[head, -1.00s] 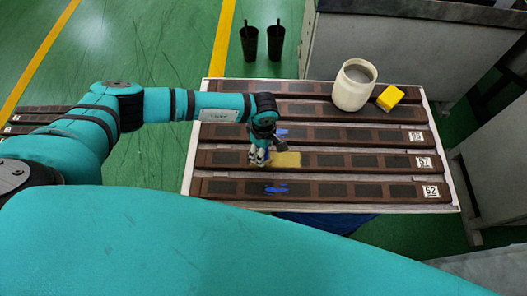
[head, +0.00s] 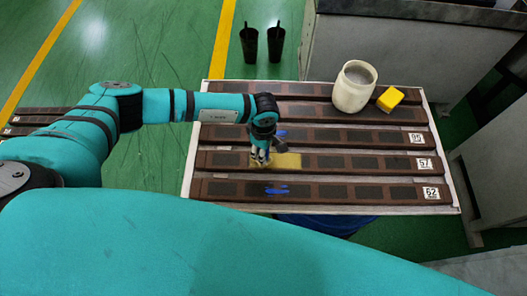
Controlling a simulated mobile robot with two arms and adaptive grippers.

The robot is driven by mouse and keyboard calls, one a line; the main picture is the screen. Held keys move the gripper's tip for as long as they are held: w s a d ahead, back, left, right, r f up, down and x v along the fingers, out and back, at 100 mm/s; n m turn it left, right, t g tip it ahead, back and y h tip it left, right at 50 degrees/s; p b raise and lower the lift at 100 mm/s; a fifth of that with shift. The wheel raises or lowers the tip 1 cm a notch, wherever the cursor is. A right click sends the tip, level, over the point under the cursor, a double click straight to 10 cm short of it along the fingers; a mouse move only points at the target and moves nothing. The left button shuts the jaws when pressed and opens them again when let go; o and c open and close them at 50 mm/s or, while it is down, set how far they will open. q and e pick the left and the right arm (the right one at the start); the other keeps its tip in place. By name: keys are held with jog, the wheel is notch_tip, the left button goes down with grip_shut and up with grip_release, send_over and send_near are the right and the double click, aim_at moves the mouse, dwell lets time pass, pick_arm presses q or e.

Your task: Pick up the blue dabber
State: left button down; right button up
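I cannot make out a blue dabber for sure. A small blue patch (head: 281,133) lies on a brown mould bar just beyond my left gripper. Blue streaks (head: 276,190) show on the nearest bar, marked 62. Both look flat, like paint. My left gripper (head: 260,159) points down over the bar marked 57 (head: 382,162), at the left end of a yellow patch (head: 288,161). Its fingers are small and dark here, so I cannot tell whether they are open or hold anything. My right gripper is not in view.
The pale table (head: 452,190) carries several mould bars. A cream jar (head: 354,87) and a yellow block (head: 390,99) stand at the back right. Two dark bins (head: 249,46) (head: 275,44) stand on the green floor behind. Grey cabinets (head: 370,45) flank the table's right.

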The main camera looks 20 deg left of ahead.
pick_arm(q)
jog(key=shift+w+r, duration=0.1)
jog(key=shift+r, duration=0.2)
notch_tip(320, 180, up, 2)
jog(key=shift+r+b, duration=0.1)
jog(key=shift+b, duration=0.75)
jog(key=s+d+r+b, duration=0.1)
jog(key=s+d+b, duration=0.1)
jog(key=s, duration=0.6)
jog(key=s+d+r+b, duration=0.1)
jog(key=s+d+b, duration=0.1)
jog(key=s, duration=0.5)
jog(key=shift+s+d+b, duration=0.15)
jog(key=shift+s+b, duration=0.2)
jog(key=shift+b, duration=0.1)
